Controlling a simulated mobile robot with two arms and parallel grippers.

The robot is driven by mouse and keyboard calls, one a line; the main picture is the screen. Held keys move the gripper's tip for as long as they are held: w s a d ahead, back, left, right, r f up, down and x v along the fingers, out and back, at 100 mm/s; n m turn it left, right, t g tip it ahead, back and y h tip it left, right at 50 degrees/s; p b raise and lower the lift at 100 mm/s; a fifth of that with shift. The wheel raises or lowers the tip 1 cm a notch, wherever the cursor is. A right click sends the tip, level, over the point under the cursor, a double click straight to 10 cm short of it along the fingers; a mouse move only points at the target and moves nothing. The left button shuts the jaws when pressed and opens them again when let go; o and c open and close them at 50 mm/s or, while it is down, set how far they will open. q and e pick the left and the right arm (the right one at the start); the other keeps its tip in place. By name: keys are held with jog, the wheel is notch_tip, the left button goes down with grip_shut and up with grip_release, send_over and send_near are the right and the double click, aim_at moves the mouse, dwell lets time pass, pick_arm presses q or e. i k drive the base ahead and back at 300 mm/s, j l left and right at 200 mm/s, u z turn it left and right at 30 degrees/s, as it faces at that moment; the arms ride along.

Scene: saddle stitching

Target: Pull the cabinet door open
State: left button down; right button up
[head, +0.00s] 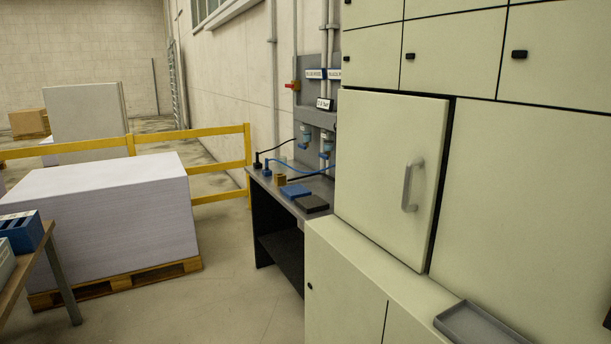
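The pale green cabinet door (385,150) is at the right of centre in the head view, above a ledge. A grey vertical bar handle (409,186) is fixed near its right edge. A dark gap runs along the door's top and right edges. The door looks shut or nearly so; I cannot tell if it is slightly ajar. Nothing touches the handle. Neither of my grippers shows in the view.
A grey tray (470,325) lies on the ledge below the door. A paper stack (110,215) on a pallet and yellow rails (215,131) are farther left. The floor between is clear.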

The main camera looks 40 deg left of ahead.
aim_at(388, 154)
jog(key=u, duration=0.9)
